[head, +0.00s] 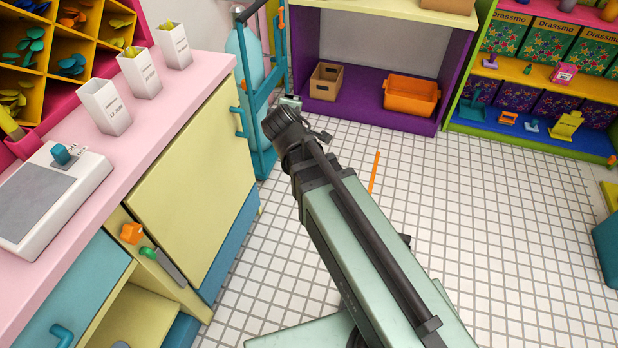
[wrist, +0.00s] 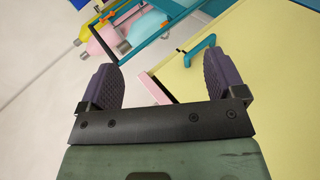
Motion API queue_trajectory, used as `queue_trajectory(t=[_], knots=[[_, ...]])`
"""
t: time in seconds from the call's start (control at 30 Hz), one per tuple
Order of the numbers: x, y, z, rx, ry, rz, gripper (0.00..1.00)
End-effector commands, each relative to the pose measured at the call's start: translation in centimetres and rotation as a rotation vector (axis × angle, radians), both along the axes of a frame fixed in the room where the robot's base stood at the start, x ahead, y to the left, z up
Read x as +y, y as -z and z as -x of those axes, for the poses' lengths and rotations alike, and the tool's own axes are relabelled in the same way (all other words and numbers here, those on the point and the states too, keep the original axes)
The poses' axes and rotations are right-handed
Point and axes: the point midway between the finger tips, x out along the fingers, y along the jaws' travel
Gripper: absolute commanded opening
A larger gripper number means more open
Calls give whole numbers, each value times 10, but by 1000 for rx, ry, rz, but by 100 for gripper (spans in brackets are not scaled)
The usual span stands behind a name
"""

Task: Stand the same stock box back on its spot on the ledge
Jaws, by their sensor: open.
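My gripper (wrist: 162,76) is open and empty in the wrist view, with its two dark purple fingers apart. Between and beyond them are a yellow cabinet door and a teal frame. In the head view my arm reaches over the tiled floor, and its fingers cannot be made out. The last two show yellowish contents. I cannot tell which box, if any of these, is the stock box, nor which surface is its ledge.
The pink counter (head: 150,105) carries a grey-topped device (head: 48,195). A teal trolley (head: 262,90) with a pale cylinder stands past the yellow cabinet (head: 195,180). A purple shelf holds a cardboard box (head: 326,80) and an orange bin (head: 411,96). Patterned boxes (head: 550,40) fill the right shelving. Tiled floor is open at right.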

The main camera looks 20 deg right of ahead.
Motion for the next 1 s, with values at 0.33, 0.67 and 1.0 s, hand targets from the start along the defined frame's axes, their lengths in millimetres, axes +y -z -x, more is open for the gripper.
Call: queue_trajectory(t=[0.33, 0.67, 1.0], knots=[[-17, 77, 172, 682, 935, -770, 89], [-16, 78, 172, 689, 940, -772, 89], [-16, 77, 172, 687, 938, -770, 89]])
